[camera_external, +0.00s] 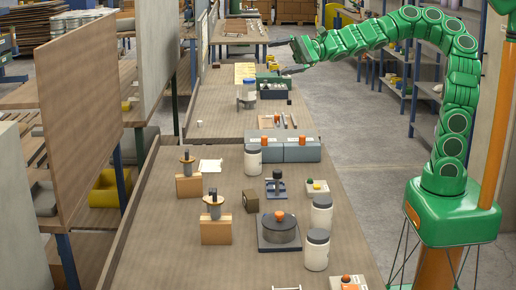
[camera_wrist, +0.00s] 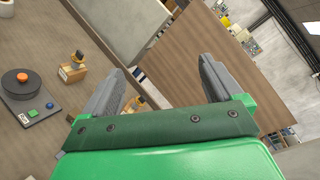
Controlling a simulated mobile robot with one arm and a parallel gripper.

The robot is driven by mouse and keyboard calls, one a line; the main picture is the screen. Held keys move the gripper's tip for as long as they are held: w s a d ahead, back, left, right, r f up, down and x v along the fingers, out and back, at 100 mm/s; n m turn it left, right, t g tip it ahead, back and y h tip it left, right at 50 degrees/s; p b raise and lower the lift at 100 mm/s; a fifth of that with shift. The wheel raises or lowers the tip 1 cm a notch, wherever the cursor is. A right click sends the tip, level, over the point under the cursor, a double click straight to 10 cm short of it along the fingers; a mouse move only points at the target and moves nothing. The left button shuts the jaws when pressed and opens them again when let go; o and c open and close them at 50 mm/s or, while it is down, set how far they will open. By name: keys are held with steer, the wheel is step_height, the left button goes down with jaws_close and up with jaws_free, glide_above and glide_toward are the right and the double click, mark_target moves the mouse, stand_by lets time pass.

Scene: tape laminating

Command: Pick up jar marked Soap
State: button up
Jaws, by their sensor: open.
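Several white jars with grey lids stand upright on the long wooden bench in the external view: one (camera_external: 253,160) before the grey boxes, one (camera_external: 321,217) at the right edge and one (camera_external: 316,254) nearer the camera. The labels are too small to read, so I cannot tell which is marked Soap. My gripper (camera_external: 284,57) is raised above the far part of the bench, open and empty. In the wrist view my gripper (camera_wrist: 163,82) has its fingers wide apart, and no jar is clearly visible.
A round dark device with an orange knob (camera_external: 280,229) and wooden blocks with upright spindles (camera_external: 215,228) occupy the near bench. Grey boxes (camera_external: 300,152) stand mid-bench. A wooden panel (camera_external: 82,110) rises at left. Shelving (camera_external: 425,85) stands beyond the right aisle.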

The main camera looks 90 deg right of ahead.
mark_target(253, 158)
steer(key=w+d+f+m+g+h, duration=0.15)
steer(key=d+f+m+h, duration=0.35)
steer(key=d+f+m, duration=1)
steer(key=shift+n, duration=0.9)
steer(key=f, duration=0.7)
steer(key=d+f, duration=0.1)
steer(key=f, duration=1.4)
steer(key=shift+d, duration=0.25)
steer(key=shift+x, duration=1.3)
steer(key=shift+w+d+f, duration=0.1)
steer(key=shift+w+f, duration=0.2)
steer(key=shift+w, duration=0.45)
steer(key=shift+w+d+f, duration=0.1)
steer(key=shift+w+f, duration=0.2)
steer(key=shift+w, duration=0.4)
steer(key=shift+x, duration=1.05)
steer(key=c, duration=1.3)
